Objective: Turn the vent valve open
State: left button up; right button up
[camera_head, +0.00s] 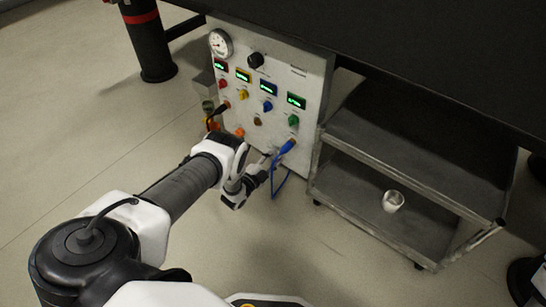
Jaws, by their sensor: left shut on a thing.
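A pale upright control panel (305,72) stands under the bench. My left arm reaches in from the lower left, and my left gripper (268,160) is at the panel's lower edge. It is shut on a small part there, which I take to be the vent valve; the gripper hides it, so its handle angle cannot be told. A blue plug (288,146) with a blue cable (281,183) sits just right of the gripper. My right gripper is not in view.
The panel carries a round gauge (221,43), a black knob (256,60), several lit displays and coloured knobs, including a green knob (293,120). A two-shelf grey cart (400,150) stands close on the right, with a white cup (393,201) on its lower shelf. The dark bench top (420,50) overhangs.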

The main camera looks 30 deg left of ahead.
pick_arm(q)
jog(key=shift+m+p, duration=0.3)
jog(key=shift+m, duration=2)
jog(key=o, duration=1.2)
jog(key=shift+c, duration=0.2)
jog(key=s, duration=1.2)
jog(key=shift+a, duration=0.45)
jog(key=shift+w, duration=0.15)
